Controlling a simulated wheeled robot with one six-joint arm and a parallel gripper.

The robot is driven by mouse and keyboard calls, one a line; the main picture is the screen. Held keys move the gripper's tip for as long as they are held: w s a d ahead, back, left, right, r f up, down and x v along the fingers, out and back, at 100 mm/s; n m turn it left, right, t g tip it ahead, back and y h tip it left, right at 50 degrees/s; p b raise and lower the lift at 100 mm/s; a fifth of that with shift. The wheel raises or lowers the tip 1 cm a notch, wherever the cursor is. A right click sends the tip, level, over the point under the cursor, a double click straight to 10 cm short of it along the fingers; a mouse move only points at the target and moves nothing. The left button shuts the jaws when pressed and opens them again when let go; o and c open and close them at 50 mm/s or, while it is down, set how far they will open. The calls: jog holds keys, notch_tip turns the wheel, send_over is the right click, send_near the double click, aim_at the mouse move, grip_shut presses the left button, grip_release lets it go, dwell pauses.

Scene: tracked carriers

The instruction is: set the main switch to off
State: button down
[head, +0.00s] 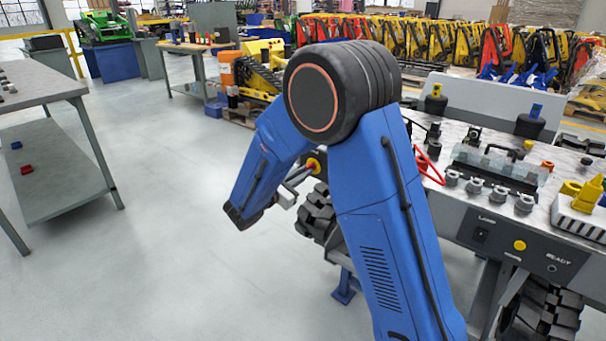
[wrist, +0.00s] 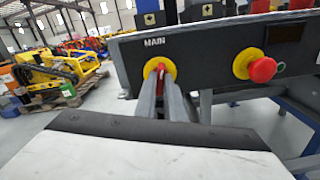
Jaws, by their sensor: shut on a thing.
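The main switch (wrist: 148,70) is a red handle on a round yellow plate, under the label MAIN on a dark panel (wrist: 206,58) in the wrist view. My gripper (wrist: 162,84) reaches to it with both grey fingers and is shut on the red handle. The fingers hide most of the handle, so its exact angle is hard to tell. In the head view the yellow plate (head: 314,164) shows just left of my blue arm, with my gripper (head: 303,175) at it.
A red mushroom button (wrist: 263,69) on a yellow plate sits right of the switch on the same panel. A workbench (head: 500,205) with fittings stands right of my arm. A grey table (head: 50,85) stands at left. The floor between is clear.

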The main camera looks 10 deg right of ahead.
jog(key=shift+f+n, duration=0.1)
jog(key=shift+n, duration=1.4)
jog(key=c, duration=1.8)
grip_release()
jog(key=shift+c, duration=0.2)
jog(key=shift+a, duration=0.1)
jog(key=v, duration=1.7)
jog(key=shift+s, duration=0.15)
jog(key=shift+a, duration=0.1)
